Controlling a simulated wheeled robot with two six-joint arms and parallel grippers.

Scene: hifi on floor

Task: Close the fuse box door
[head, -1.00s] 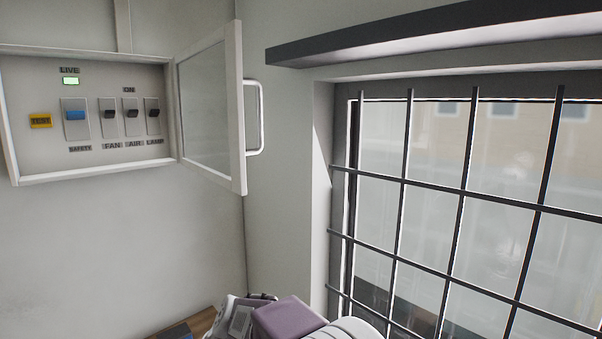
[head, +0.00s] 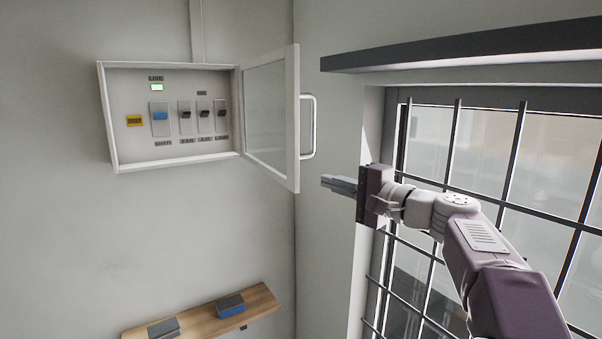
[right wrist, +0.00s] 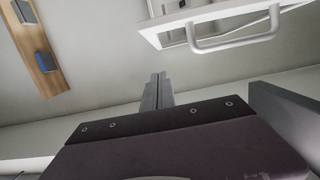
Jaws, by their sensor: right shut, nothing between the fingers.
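The fuse box (head: 110,120) is on the wall at the upper left of the head view, with a green light and several switches inside. Its glazed door (head: 292,120) is hinged on the right and stands wide open, swung out from the box. A white handle (head: 313,127) is on the door's outer face. The handle also shows in the right wrist view (right wrist: 235,43), at the top right. My right gripper (head: 325,181) is shut and empty, a little below and right of the handle, apart from it. My left gripper is not in view.
A wooden shelf (head: 262,305) with two dark boxes is on the wall below the fuse box. A barred window (head: 480,140) is on the right, with a dark ledge (head: 450,45) above it. The wall between box and shelf is clear.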

